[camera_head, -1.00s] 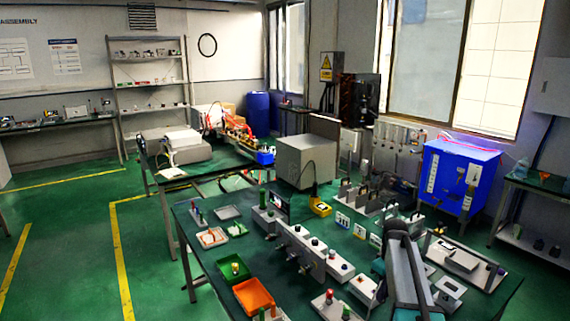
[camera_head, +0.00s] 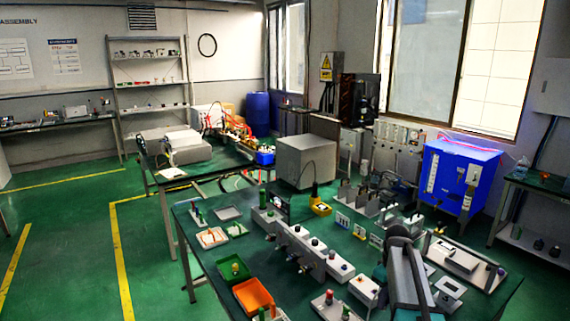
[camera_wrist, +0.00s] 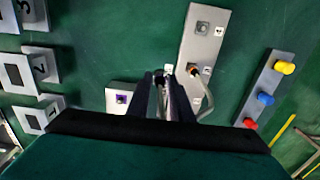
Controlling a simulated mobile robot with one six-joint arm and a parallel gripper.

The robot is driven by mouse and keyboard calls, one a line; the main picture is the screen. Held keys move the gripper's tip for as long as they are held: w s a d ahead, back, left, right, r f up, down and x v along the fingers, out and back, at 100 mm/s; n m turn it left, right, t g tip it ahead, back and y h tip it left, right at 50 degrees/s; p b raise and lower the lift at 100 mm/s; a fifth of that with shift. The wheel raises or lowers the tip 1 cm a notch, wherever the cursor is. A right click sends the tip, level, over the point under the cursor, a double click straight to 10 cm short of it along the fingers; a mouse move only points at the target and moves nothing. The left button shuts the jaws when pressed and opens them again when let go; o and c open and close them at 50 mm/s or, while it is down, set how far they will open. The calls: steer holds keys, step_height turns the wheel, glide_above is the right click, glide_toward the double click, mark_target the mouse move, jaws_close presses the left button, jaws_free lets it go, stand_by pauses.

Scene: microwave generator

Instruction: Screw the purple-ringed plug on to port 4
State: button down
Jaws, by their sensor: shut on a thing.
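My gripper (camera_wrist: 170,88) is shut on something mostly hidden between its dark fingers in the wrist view. I cannot make out a purple ring on it. A small pale block with a purple-edged square (camera_wrist: 122,98) lies just left of the fingers. A long light-grey port block (camera_wrist: 202,45) extends upward right of the fingertips. It has a square grey port near its far end and a brownish connector (camera_wrist: 204,71) with a pale cable nearer my fingers. The small port labels are too blurred to read surely, so I cannot tell which is port 4. In the head view, my arm hides the fingertips.
Numbered grey blocks (camera_wrist: 38,65) stand at the left of the wrist view. A grey bar (camera_wrist: 264,90) with yellow, blue and red knobs lies at the right. The head view shows a crowded green table with an orange tray (camera_head: 254,297) and a green tray (camera_head: 234,270).

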steer(key=shift+s+a+f, duration=0.1)
steer(key=shift+s+a, duration=0.05)
steer(key=shift+s, duration=1.05)
steer(key=shift+s+a+f, duration=0.1)
steer(key=shift+s+a, duration=0.05)
steer(key=shift+s, duration=1.1)
steer(key=shift+s+a+f, duration=0.1)
steer(key=shift+s+a, duration=0.05)
steer(key=shift+s, duration=1.05)
steer(key=shift+s+a+f, duration=0.1)
steer(key=shift+s+a, duration=0.05)
steer(key=shift+s, duration=1)
steer(key=shift+s+a+f, duration=0.1)
steer(key=shift+s+a, duration=0.05)
steer(key=shift+s, duration=0.95)
steer(key=shift+f, duration=0.2)
steer(key=shift+f+b, duration=1.3)
steer(key=shift+f, duration=1.4)
steer(key=shift+f, duration=0.2)
